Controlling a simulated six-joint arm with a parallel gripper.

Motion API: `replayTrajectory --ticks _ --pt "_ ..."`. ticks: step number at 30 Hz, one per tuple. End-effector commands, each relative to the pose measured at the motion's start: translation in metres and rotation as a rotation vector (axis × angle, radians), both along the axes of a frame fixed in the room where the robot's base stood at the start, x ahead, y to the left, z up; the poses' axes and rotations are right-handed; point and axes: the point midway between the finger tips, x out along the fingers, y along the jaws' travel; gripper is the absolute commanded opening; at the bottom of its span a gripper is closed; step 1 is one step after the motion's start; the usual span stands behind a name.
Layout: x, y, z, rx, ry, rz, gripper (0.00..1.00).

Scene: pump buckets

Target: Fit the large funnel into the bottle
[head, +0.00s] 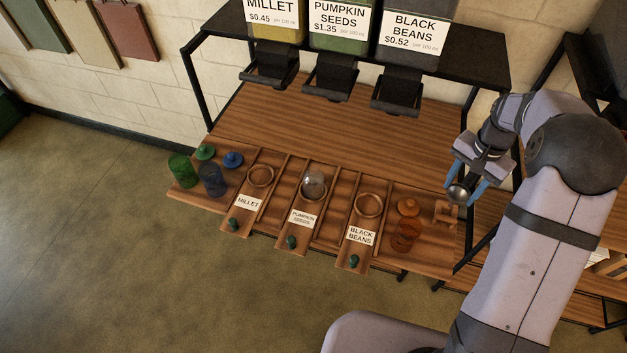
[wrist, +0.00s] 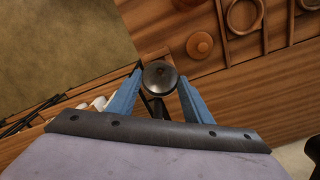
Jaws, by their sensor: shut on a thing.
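My gripper (head: 462,188) is at the right end of the wooden counter, its blue fingers shut on a round, dark metal funnel (head: 458,194). In the wrist view the funnel (wrist: 160,77) sits between the two fingertips, its wide mouth facing the camera. Its spout is hidden. A clear, rounded glass vessel (head: 313,181), which looks like the bottle, stands at the ring of the middle slide, labelled pumpkin seeds. The funnel is well to the right of it and apart from it.
A small wooden stand (head: 446,213) is below my gripper. Green (head: 183,171) and blue (head: 211,182) jars stand at the left. Dispensers with black spouts (head: 396,95) hang above the counter.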

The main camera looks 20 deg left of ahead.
Motion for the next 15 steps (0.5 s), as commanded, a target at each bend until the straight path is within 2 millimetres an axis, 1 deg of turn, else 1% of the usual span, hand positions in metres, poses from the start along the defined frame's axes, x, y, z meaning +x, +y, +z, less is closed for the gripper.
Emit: replayTrajectory --ticks 7,10,13,15 --pt "0.0 0.0 0.0 0.0 0.0 0.001 0.31" --pt "0.001 0.004 0.002 0.0 0.0 0.009 0.31" --pt "0.001 0.015 0.006 0.0 0.0 0.032 0.31" --pt "0.001 0.028 0.01 0.0 0.0 0.061 0.31"
